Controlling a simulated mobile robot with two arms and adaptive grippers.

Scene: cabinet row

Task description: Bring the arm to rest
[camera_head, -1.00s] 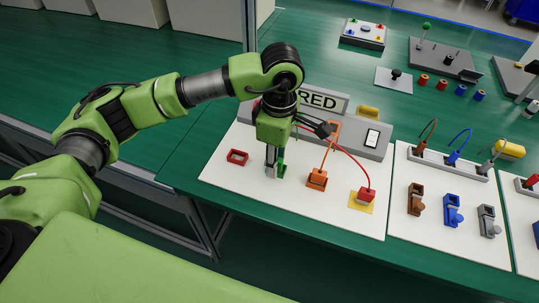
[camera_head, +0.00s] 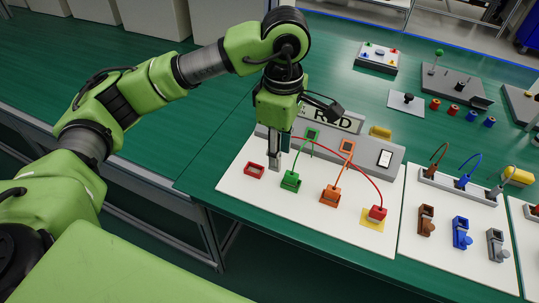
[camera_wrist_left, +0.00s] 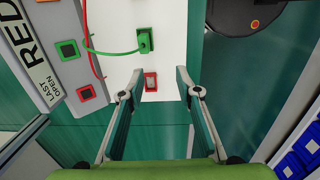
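My left gripper (camera_head: 274,160) hangs fingers down above the left part of the white board (camera_head: 235,187). In the left wrist view its two fingers stand wide apart (camera_wrist_left: 160,72) with nothing held between them. Beyond the fingertips lies a red square frame (camera_wrist_left: 150,82), which also shows in the head view (camera_head: 254,170). The green connector block (camera_head: 291,181) stands right of the fingers, apart from them, with a green cable to the grey console; it also shows in the left wrist view (camera_wrist_left: 145,41). My right gripper is not in view.
An orange block (camera_head: 330,193) and a red block (camera_head: 377,213) on a yellow patch stand further right. The grey console (camera_head: 390,143) behind carries a "RED" sign (camera_head: 347,121) and a white switch (camera_head: 385,158). A second board (camera_head: 445,235) is at right. The green bench at left is clear.

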